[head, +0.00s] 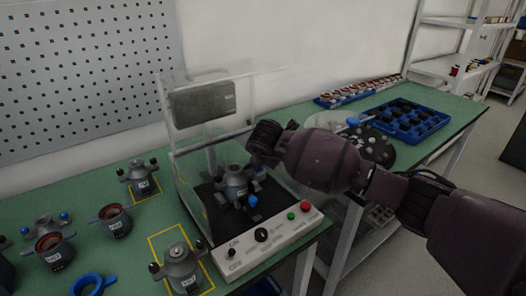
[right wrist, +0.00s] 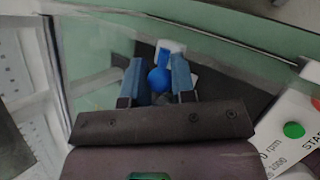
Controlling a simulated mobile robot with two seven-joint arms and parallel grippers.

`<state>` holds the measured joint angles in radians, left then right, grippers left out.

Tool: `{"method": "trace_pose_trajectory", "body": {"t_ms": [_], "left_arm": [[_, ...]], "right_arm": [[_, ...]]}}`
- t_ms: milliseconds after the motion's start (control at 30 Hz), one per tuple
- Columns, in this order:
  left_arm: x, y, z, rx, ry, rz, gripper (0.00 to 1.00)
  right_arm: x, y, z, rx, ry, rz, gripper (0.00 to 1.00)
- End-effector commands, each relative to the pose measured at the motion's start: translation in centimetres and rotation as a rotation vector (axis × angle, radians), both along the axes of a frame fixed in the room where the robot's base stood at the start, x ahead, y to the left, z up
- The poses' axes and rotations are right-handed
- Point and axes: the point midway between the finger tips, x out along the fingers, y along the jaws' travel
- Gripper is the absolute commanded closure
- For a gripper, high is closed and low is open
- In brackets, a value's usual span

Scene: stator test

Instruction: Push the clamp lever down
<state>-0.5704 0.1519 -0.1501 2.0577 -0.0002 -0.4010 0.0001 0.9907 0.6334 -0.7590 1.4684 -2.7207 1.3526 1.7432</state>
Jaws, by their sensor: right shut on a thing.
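The test station (head: 268,233) stands on the green table, with a clear raised cover and a dark bed. A grey stator unit (head: 235,187) sits upright on the bed, with a blue ball knob (head: 253,201) at its front. My right gripper (head: 259,158) reaches into the station from the right, above the unit. In the right wrist view, its two blue-tipped fingers (right wrist: 157,68) stand either side of the blue clamp lever (right wrist: 159,79) and are shut on it. In the head view my gripper hides most of the lever. My left gripper is not in view.
The station's front panel has a black dial (head: 262,235), a green button (head: 291,216) and a red button (head: 305,206). Several stator units stand at left, one (head: 181,268) in a yellow square. A blue tray (head: 408,121) lies behind my right arm.

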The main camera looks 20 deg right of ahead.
Motion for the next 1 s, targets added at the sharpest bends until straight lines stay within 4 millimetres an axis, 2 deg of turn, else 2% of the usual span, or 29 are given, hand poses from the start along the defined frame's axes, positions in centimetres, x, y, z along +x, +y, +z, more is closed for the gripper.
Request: {"method": "trace_pose_trajectory", "body": {"t_ms": [167, 400, 600, 867, 900, 933, 1000], "left_arm": [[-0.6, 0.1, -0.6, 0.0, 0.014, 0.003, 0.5], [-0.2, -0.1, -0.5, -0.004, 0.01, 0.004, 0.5], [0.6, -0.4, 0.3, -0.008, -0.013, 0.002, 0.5], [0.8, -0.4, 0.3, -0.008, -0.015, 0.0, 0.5], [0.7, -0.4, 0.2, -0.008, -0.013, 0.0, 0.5], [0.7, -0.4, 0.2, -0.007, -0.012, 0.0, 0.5], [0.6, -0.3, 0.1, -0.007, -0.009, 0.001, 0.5]], "right_arm": [[-0.6, -0.2, -0.5, 0.032, -0.086, 0.001, 1.0], [-1.0, -0.3, -0.7, 0.055, -0.15, 0.001, 1.0], [-1.0, -0.3, -0.7, 0.059, -0.162, 0.0, 1.0], [-1.0, -0.3, -0.7, 0.059, -0.162, 0.0, 1.0], [-1.0, -0.3, -0.7, 0.059, -0.162, 0.0, 0.7], [-1.0, -0.3, -0.7, 0.059, -0.162, 0.0, 0.65], [-1.0, -0.3, -0.7, 0.059, -0.162, 0.0, 0.65]]}}
